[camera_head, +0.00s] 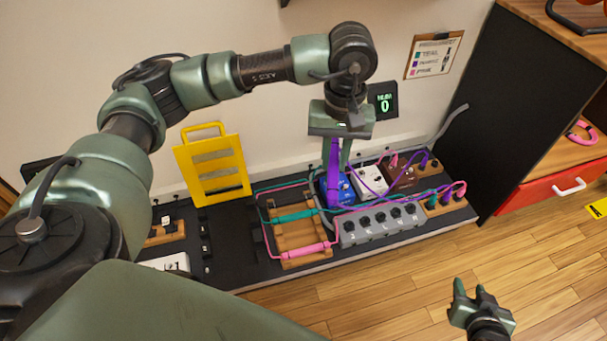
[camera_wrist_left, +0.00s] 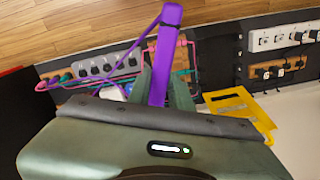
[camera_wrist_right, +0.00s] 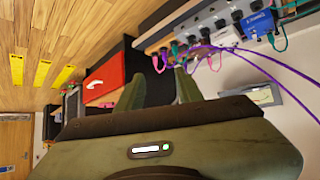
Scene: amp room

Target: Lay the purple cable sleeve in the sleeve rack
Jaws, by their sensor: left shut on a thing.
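My left gripper (camera_head: 339,155) is shut on the purple cable sleeve (camera_head: 332,172), which hangs roughly upright above the pedalboard, in front of the blue pedal. The sleeve also shows between the fingers in the left wrist view (camera_wrist_left: 165,55). A purple cable runs from it. The wooden sleeve rack (camera_head: 285,241) lies on the board, left of and below the held sleeve. A teal sleeve (camera_head: 297,216) lies across its upper part and a pink sleeve (camera_head: 303,250) across its lower part. My right gripper (camera_head: 470,293) is open and empty above the floor, away from the board.
A grey switch box (camera_head: 380,224) lies right of the rack. Blue (camera_head: 346,190), white (camera_head: 371,181) and brown pedals stand behind it, with looping cables. A yellow panel (camera_head: 212,170) stands left of the rack. A black cabinet side (camera_head: 450,130) rises at the right.

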